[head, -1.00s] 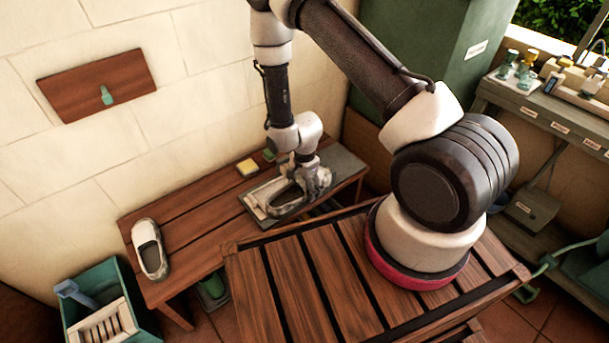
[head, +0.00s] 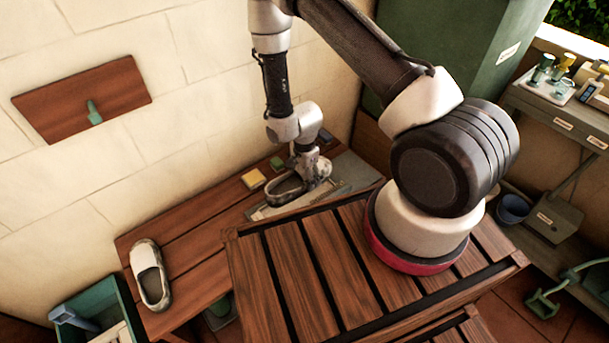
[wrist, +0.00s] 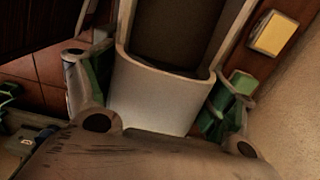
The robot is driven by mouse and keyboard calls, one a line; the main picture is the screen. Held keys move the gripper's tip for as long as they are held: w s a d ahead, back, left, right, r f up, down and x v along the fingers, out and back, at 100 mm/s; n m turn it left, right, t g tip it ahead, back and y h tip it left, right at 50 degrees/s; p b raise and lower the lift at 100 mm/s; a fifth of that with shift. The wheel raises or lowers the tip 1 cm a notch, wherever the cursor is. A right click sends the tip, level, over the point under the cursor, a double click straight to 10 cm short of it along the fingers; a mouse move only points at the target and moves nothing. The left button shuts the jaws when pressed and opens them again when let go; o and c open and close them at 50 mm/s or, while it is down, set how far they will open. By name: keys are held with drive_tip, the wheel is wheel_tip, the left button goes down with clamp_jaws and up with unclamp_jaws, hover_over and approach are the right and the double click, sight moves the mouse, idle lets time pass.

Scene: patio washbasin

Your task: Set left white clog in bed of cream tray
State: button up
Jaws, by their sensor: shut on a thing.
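One white clog (head: 284,190) with a dark inside is held in my gripper (head: 318,172) at the cream tray (head: 256,214) on the low bench. In the wrist view, the clog's pale rounded end (wrist: 165,98) sits between the green-padded fingers of my gripper (wrist: 158,100). The clog is over the tray; I cannot tell whether it touches the bed. The slatted table hides the tray's near side. A second white clog (head: 150,275) lies on the bench's left end, apart from my gripper.
A yellow sponge (head: 253,179) and a green block (head: 277,163) lie behind the tray by the wall. The slatted table (head: 290,265) stands close in front. A green crate (head: 95,310) is at lower left. The bench (head: 195,235) is clear between the second clog and tray.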

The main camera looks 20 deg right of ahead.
sight(304, 199)
drive_tip(key=shift+w+f, duration=0.2)
drive_tip(key=shift+w, duration=0.05)
drive_tip(key=shift+f, duration=5.2)
drive_tip(key=o, duration=1)
drive_tip(key=shift+o, duration=0.2)
